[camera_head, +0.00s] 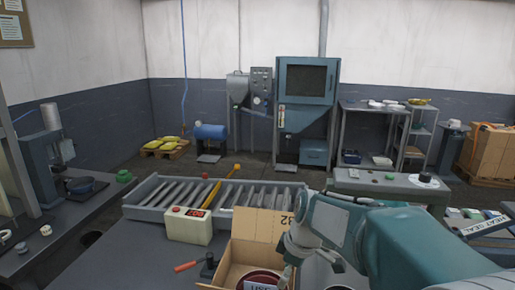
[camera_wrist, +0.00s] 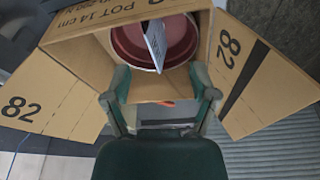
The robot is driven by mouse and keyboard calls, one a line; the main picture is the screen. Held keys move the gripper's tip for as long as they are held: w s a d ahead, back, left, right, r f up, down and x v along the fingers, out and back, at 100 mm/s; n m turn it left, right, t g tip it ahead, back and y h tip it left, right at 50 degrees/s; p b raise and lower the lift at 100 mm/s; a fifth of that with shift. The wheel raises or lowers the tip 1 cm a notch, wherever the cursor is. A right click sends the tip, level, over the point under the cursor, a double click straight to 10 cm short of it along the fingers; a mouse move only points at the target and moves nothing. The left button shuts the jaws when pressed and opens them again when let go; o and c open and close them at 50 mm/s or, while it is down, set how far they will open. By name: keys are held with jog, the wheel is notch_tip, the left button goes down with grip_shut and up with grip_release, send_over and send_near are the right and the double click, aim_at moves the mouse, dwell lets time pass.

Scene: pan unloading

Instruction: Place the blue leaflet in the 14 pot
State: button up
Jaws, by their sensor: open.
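An open cardboard box marked "POT 14 cm" (camera_wrist: 88,28) fills the upper part of the wrist view; the box also shows at the bottom of the head view (camera_head: 238,272). A dark red round pot (camera_wrist: 128,42) sits inside it, and its rim shows in the head view (camera_head: 250,278). A thin leaflet, pale with a bluish-grey face (camera_wrist: 155,44), stands tilted in the pot. My gripper (camera_wrist: 163,88) is open, its two fingers spread over the box's near side. The leaflet's lower end is hard to make out.
Box flaps marked 82 (camera_wrist: 245,70) spread outward on both sides. Behind the box are a roller conveyor (camera_head: 150,200) and a cream control box with a red display (camera_head: 189,227). A red-handled tool (camera_head: 186,266) lies left of the box. Table left of it is mostly clear.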

jog(key=s+d+r+m+t+h, duration=0.1)
jog(key=s+d+m, duration=0.4)
jog(key=s, duration=0.5)
jog(key=s+d+r+m+t+h, duration=0.1)
jog(key=s+d+r+m+t, duration=0.2)
jog(key=s+d+m, duration=0.2)
jog(key=shift+s+r+m+h, duration=0.35)
jog(key=shift+s+m, duration=1.55)
jog(key=shift+s, duration=0.95)
jog(key=shift+d, duration=0.2)
jog(key=shift+a, duration=0.1)
